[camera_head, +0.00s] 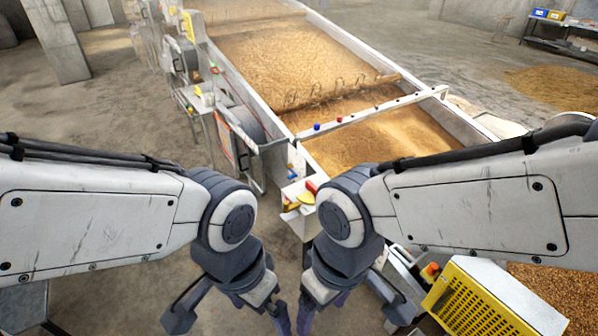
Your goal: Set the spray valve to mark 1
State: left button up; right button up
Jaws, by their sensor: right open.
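A long metal trough (352,42) of golden grain runs away from me. A white bar (385,107) crosses it and carries a blue knob (316,127) and a red knob (339,120). At the trough's near corner is a small white box (300,186) with red and yellow parts. I cannot tell which of these is the spray valve, and no mark is readable. My left gripper (231,317) and right gripper (352,314) hang low at the bottom, in front of the box. Both have their fingers spread, with nothing seen between them.
A yellow slatted machine (478,302) stands at the lower right, beside spilled grain (560,290). Machinery with a wheel (240,130) lines the trough's left side. Open concrete floor (90,115) lies to the left. A shelf (560,42) stands far right.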

aim_at(289, 167)
jog(key=i, duration=1.65)
jog(key=u, duration=0.8)
jog(key=i, duration=0.4)
jog(key=u, duration=0.1)
